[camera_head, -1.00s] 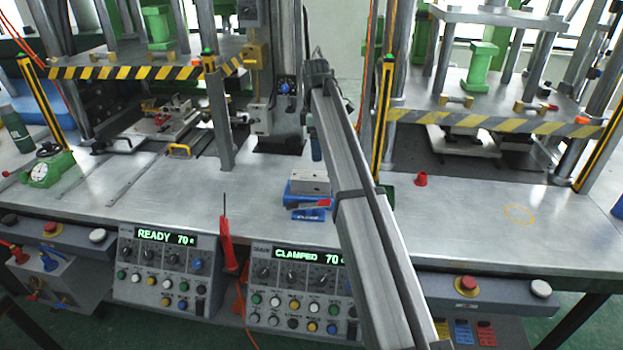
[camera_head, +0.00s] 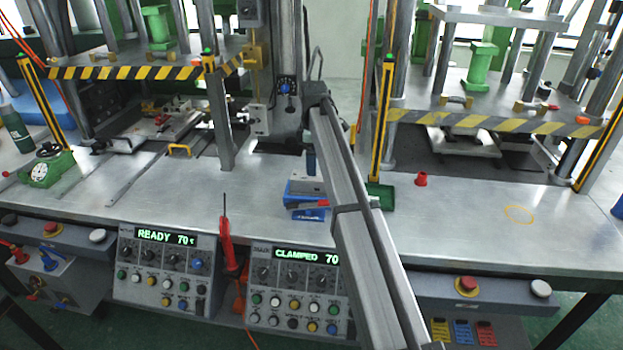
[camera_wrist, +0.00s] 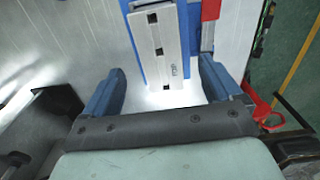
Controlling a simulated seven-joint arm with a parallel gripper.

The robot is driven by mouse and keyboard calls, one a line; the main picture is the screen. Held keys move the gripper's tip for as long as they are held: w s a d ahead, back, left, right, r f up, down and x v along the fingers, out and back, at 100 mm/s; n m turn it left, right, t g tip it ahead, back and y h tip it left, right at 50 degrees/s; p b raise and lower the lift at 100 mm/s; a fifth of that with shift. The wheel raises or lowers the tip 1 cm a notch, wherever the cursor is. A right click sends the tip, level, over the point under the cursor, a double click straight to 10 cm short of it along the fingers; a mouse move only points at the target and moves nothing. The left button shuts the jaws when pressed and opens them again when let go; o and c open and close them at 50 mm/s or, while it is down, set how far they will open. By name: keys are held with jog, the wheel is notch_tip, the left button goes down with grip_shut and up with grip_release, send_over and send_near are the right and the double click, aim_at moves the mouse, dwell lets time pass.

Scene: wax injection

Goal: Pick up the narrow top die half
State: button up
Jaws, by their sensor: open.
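A pale metal block, which looks like the narrow top die half (camera_head: 307,184), lies on a blue holder (camera_head: 299,213) on the bench. In the wrist view the block (camera_wrist: 162,42) is long and narrow, with dark square holes and small lettering at its near end that I cannot read. My gripper (camera_wrist: 162,68) is open, its two blue fingers apart. The block's near end lies between and just ahead of the fingertips; neither finger visibly touches it. In the head view my arm hides the block's right part and most of my gripper.
Striped press guards (camera_head: 492,122) rise behind. The bench left of the holder (camera_head: 180,195) is clear.

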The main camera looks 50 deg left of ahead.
aim_at(312, 178)
jog(key=shift+s+a+f, duration=0.1)
jog(key=shift+f, duration=1.2)
jog(key=shift+s+a+f, duration=0.1)
jog(key=shift+f, duration=1.15)
jog(key=shift+c, duration=0.4)
jog(key=c, duration=1.4)
